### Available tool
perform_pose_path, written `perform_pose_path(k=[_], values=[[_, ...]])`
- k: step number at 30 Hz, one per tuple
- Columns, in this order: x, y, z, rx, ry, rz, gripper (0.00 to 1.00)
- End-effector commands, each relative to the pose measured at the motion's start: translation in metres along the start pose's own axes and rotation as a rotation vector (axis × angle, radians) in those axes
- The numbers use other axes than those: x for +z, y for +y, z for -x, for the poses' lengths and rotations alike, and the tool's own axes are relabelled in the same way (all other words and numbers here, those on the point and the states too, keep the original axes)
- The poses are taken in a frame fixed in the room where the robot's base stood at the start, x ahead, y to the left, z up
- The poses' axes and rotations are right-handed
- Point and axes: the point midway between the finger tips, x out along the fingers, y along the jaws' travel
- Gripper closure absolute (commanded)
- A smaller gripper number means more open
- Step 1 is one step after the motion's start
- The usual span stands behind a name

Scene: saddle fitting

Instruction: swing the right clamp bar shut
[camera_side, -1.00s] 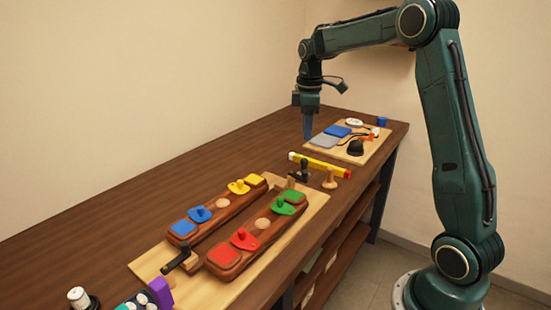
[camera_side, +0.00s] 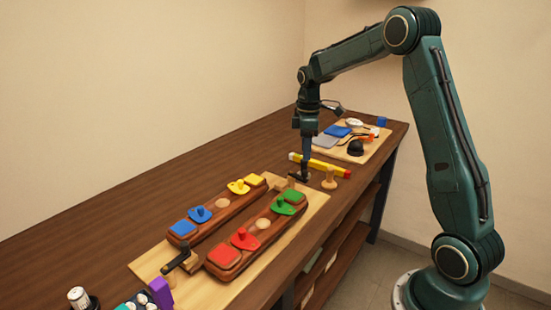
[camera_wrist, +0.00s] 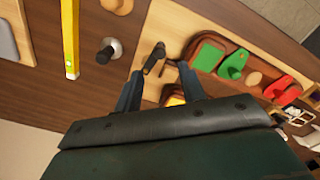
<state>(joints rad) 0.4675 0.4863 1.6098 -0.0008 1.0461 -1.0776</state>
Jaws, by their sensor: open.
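The right clamp bar is a short dark bar (camera_side: 298,176) at the far end of the light board, partly hidden by my gripper in the side view. In the wrist view the clamp bar (camera_wrist: 154,58) shows between my fingers, close to their tips. My gripper (camera_wrist: 161,72) is open, with one finger on either side of the bar; I cannot tell whether either touches it. In the side view my gripper (camera_side: 306,176) points straight down at the bar. Two long brown wooden saddles (camera_side: 225,210) lie near it, carrying coloured blocks and knobbed pieces.
The other clamp's dark bar (camera_side: 176,261) is at the near end of the board (camera_side: 146,266). A yellow bar (camera_side: 318,163) and a wooden peg (camera_side: 329,179) are just beyond the right clamp. A dark knob (camera_wrist: 108,50) stands left of my fingers. A tray of items (camera_side: 371,151) lies farther back.

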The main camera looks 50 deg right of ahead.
Motion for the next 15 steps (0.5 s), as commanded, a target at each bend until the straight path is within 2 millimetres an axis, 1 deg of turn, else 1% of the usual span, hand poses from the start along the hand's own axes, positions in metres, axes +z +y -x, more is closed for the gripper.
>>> perform_pose_path(k=[1,6,12,15], values=[[0.000,0.000,-0.009,-0.003,-0.002,0.000,0.60],[0.000,-0.001,-0.035,-0.004,-0.002,0.000,0.60],[0.000,-0.001,-0.061,-0.004,-0.001,0.000,0.60],[0.000,0.000,-0.070,-0.002,0.000,0.000,0.60]])
